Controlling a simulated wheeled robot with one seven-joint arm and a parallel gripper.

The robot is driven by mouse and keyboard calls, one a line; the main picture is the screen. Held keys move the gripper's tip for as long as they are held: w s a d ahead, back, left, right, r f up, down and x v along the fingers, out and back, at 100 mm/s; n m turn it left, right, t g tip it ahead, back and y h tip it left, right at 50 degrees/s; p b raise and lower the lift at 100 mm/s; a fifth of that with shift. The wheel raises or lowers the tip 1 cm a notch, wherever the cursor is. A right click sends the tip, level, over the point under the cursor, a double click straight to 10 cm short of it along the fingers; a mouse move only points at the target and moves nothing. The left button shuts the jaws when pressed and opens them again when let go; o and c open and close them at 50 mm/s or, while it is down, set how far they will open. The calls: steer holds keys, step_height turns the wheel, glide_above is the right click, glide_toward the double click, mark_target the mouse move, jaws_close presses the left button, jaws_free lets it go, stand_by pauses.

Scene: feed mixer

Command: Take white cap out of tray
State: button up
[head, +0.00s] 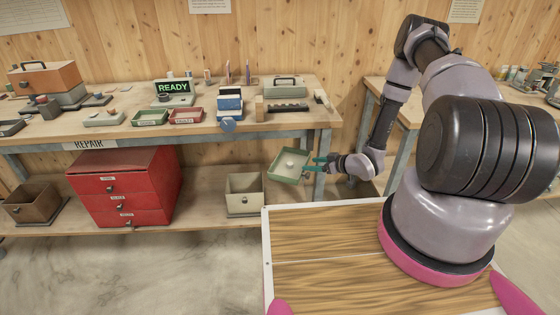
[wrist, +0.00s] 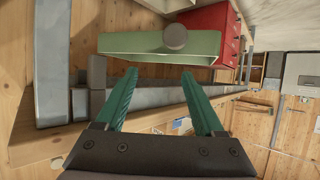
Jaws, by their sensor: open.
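A shallow green tray (head: 275,172) appears tilted beside the bench's right front leg in the head view. My gripper (head: 313,164) is at the tray's right edge in the head view. Its teal fingers (wrist: 159,76) are apart with nothing between them, short of the cap. What supports the tray is not clear.
The workbench (head: 235,126) holds a small green tray (head: 150,117), a red tray (head: 186,117) and a READY display (head: 173,88). A red drawer cabinet (head: 122,185) and a grey bin (head: 244,190) stand on the lower shelf. A bench leg is close to my gripper.

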glide_toward(290, 163)
steer(key=x, duration=0.3)
steer(key=shift+w+a+f, duration=0.15)
steer(key=shift+a+f, duration=0.1)
steer(key=shift+a, duration=0.05)
steer(key=x, duration=0.4)
steer(key=shift+w+a+f, duration=0.1)
steer(key=shift+w, duration=0.15)
jaws_close()
